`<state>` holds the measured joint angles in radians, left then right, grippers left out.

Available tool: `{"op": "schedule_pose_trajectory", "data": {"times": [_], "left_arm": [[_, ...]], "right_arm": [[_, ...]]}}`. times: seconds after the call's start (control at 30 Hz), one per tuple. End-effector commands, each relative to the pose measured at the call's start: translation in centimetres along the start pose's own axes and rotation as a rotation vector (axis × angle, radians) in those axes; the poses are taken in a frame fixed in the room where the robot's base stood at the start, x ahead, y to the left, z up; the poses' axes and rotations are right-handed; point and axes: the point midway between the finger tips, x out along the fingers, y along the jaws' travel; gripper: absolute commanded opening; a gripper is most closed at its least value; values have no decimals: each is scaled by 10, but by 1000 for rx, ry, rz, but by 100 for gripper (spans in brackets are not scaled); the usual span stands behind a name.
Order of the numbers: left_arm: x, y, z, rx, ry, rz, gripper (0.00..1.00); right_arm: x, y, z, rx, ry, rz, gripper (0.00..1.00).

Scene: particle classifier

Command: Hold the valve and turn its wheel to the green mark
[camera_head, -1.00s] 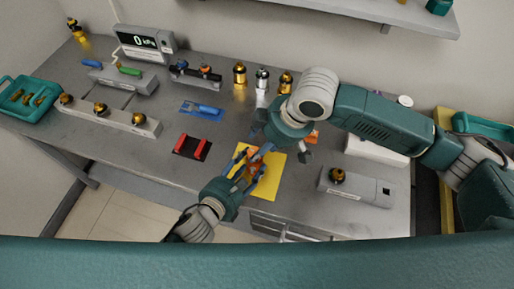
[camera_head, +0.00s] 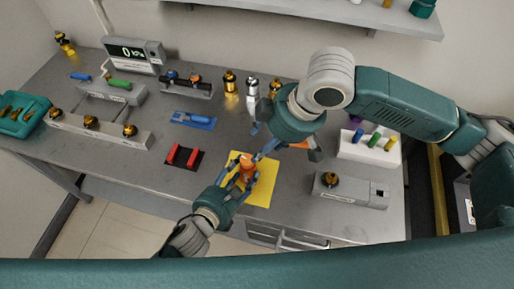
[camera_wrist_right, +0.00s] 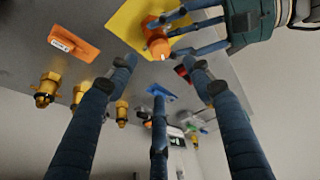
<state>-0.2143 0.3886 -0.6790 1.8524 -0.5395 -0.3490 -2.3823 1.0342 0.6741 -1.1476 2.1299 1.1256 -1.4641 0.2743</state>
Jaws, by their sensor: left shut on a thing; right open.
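The orange valve (camera_head: 246,172) is over the yellow mat (camera_head: 263,190) at the table's front. My left gripper (camera_head: 242,180) is shut on it from the lower left. The valve's round orange wheel (camera_wrist_right: 158,46) shows in the right wrist view, with the left gripper's blue fingers (camera_wrist_right: 195,28) around the valve beside it. My right gripper (camera_wrist_right: 160,72) is open and empty, its fingers spread, apart from the wheel. In the head view my right wrist is above and to the right of the valve. I cannot make out a green mark.
A red-and-black holder (camera_head: 183,157) and a blue tray (camera_head: 194,120) lie left of the mat. A grey box with a brass knob (camera_head: 331,180) stands at right, with a white rack (camera_head: 368,149) behind it. Brass fittings (camera_head: 230,83) stand at the back.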

Motion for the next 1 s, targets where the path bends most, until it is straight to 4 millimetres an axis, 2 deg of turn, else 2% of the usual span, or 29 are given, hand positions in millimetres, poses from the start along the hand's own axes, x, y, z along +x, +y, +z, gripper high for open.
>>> {"op": "schedule_pose_trajectory", "data": {"times": [0.13, 0.23, 0.5, 0.7, 0.83, 1.0], "left_arm": [[0, 0, 1, 0, -3, 0, 0], [0, 0, 1, 0, -3, 0, 0], [0, 0, 2, 0, -3, -1, 0], [0, 0, 2, 0, -3, 0, 0], [0, 0, 2, 0, -3, 0, 0], [0, 0, 2, 0, -3, 0, 0]], "right_arm": [[6, -1, 2, 12, -2, 3, 51], [18, -1, 2, 13, -3, 2, 51], [72, -1, 2, 11, -4, 1, 51], [105, -1, 2, 12, -3, 2, 51], [116, 0, 1, 11, -2, 3, 51], [120, -1, 1, 10, 0, 3, 51]]}}
